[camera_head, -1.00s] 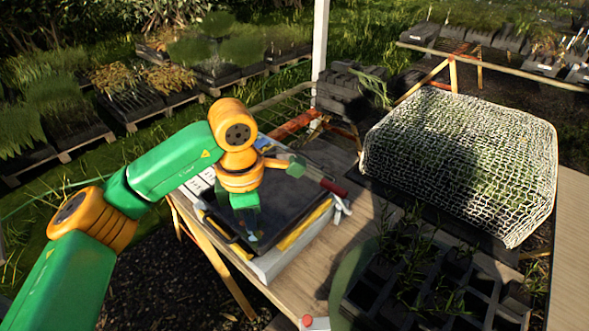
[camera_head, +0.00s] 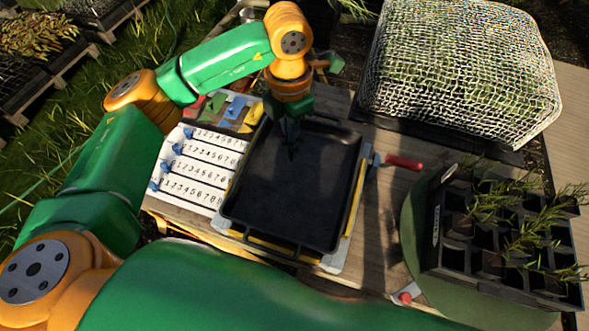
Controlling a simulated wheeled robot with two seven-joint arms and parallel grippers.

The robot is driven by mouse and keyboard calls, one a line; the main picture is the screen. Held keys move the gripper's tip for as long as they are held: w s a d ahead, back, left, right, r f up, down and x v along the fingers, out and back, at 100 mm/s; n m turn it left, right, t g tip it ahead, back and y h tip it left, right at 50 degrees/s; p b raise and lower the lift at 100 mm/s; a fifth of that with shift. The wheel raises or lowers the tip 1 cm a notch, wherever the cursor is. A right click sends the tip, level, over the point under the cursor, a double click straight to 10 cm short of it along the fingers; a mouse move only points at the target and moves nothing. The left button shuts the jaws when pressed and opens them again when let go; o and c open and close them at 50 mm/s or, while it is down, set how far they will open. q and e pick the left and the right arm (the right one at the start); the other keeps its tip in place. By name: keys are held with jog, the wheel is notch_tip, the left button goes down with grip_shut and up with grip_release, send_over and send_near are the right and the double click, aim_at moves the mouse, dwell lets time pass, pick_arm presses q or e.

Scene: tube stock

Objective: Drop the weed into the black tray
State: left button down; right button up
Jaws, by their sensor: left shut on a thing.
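The black tray (camera_head: 312,205) lies on the wooden table in the middle of the head view, empty over most of its floor. My left gripper (camera_head: 290,143) points down over the tray's far left part, with its fingers shut. What it holds is small and dark against the tray, so the weed's shape cannot be made out. I cannot tell whether the fingertips touch the tray floor. My right gripper is not in view.
A white numbered board (camera_head: 200,165) lies left of the tray. A red-handled tool (camera_head: 403,162) lies to its right. A black cell tray of seedlings (camera_head: 440,232) stands at the right, and a net-covered mound (camera_head: 455,75) behind. My green arm link crosses the front.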

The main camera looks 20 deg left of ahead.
pick_arm(q)
notch_tip(320, 180, down, 5)
jog(key=b, duration=0.2)
jog(key=shift+d+b, duration=0.15)
jog(key=shift+b, duration=0.25)
jog(key=c, duration=0.9)
grip_release()
jog(key=shift+s+d, duration=0.1)
notch_tip(320, 180, up, 7)
jog(key=shift+r+b, duration=0.1)
jog(key=shift+b, duration=0.65)
